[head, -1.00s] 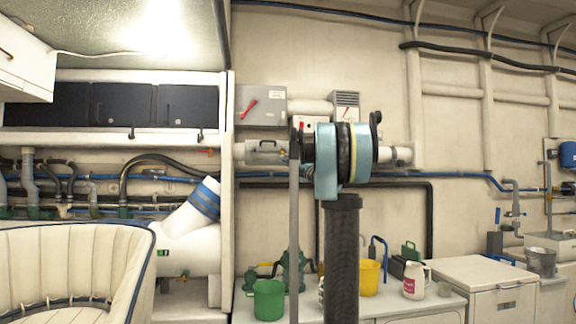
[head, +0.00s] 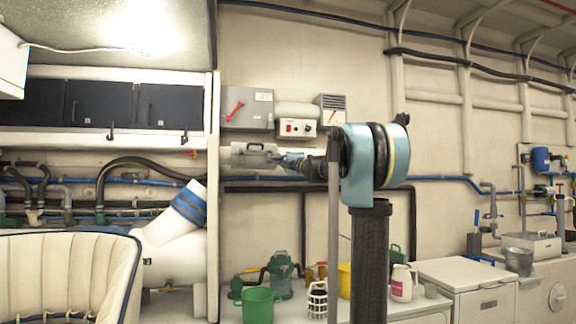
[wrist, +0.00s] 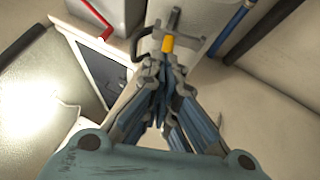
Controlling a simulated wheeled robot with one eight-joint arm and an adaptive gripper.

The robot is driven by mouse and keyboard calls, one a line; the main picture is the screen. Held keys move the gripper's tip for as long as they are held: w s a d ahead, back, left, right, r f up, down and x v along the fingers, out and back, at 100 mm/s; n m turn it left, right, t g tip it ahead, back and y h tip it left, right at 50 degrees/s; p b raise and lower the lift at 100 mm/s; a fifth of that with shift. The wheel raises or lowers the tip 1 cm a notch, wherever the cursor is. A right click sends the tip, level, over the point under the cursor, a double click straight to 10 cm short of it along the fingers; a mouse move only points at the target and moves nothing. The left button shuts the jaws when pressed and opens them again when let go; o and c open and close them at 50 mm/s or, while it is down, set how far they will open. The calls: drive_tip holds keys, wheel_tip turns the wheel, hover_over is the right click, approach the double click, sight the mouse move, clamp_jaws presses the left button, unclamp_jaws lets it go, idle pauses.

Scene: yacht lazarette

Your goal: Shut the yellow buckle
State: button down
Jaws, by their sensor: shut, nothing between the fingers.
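The yellow buckle (wrist: 168,44) is a small yellow piece on a grey metal latch bracket in the wrist view. The bracket sits on a pale cylindrical housing (wrist: 195,22), with a dark curved rod beside it. My gripper (wrist: 163,68) is shut and empty, its fingertips just short of the yellow piece in the picture; I cannot tell whether they touch it. In the head view my gripper (head: 276,160) is small, at the right end of the pale housing (head: 250,156) on the wall. The yellow piece cannot be made out there.
A grey switch box with a red lever (head: 235,107) is above the housing. A white control box (head: 297,128) is to its right. Blue pipe (head: 440,181) runs along the wall. A green bucket (head: 260,304) and jugs stand on the counter below.

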drive_tip(key=shift+w+a+r, duration=0.1)
drive_tip(key=shift+w+r, duration=0.2)
drive_tip(key=shift+r, duration=0.45)
